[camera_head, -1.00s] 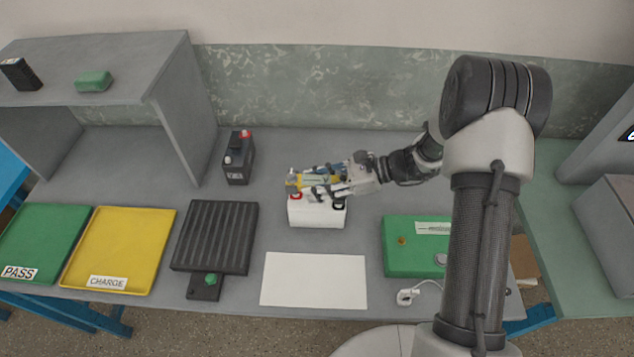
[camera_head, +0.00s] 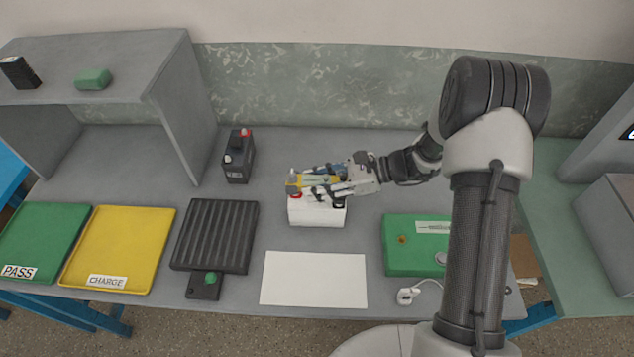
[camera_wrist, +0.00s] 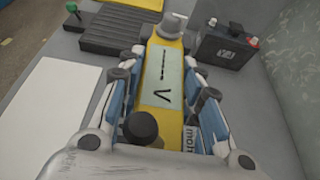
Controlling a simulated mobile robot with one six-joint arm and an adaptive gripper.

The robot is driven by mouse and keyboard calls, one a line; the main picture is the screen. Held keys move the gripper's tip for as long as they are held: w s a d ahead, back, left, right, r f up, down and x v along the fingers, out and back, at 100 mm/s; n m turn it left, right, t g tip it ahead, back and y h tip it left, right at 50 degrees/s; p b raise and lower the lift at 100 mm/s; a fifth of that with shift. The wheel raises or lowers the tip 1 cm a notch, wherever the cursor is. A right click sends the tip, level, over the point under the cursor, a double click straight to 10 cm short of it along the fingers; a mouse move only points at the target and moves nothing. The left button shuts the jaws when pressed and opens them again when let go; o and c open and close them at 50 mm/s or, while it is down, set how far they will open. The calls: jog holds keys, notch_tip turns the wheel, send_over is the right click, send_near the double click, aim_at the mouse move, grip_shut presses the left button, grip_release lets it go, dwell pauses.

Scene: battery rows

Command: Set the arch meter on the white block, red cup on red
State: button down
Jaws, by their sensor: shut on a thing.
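The arch meter (camera_head: 300,181) is a yellow bar with a pale "V" face. My gripper (camera_head: 325,184) is shut on it, fingers along both long sides in the wrist view (camera_wrist: 164,75). A grey cup-like end shows at the meter's far end and a black round cup at its near end; I see no red on the cups. The white block (camera_head: 316,217) stands on the bench directly under the meter. A bit of red shows at the block's left top and black at its right top. Whether cups touch terminals, I cannot tell.
A black battery (camera_head: 238,160) with red and white caps stands behind left. A ribbed dark rack (camera_head: 214,236), yellow CHARGE tray (camera_head: 118,250) and green PASS tray (camera_head: 43,243) lie left. A white sheet (camera_head: 314,280) lies in front, a green box (camera_head: 412,246) right.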

jog(key=shift+f+b, duration=0.55)
jog(key=shift+f, duration=0.3)
jog(key=c, duration=1.1)
grip_release()
jog(key=shift+o, duration=0.2)
jog(key=shift+d, duration=0.1)
jog(key=v, duration=1.1)
jog(key=shift+d+r, duration=0.15)
jog(key=shift+d, duration=0.25)
jog(key=s+d+r+n+t+h, duration=0.1)
jog(key=s+r+n+h, duration=0.5)
jog(key=s, duration=0.6)
jog(key=s+d+r+n+t+h, duration=0.2)
jog(key=s+r+n+h, duration=0.5)
jog(key=s+r+n, duration=0.4)
jog(key=shift+s+r+n+t, duration=0.15)
jog(key=shift+s+n+t, duration=0.55)
jog(key=shift+s, duration=0.55)
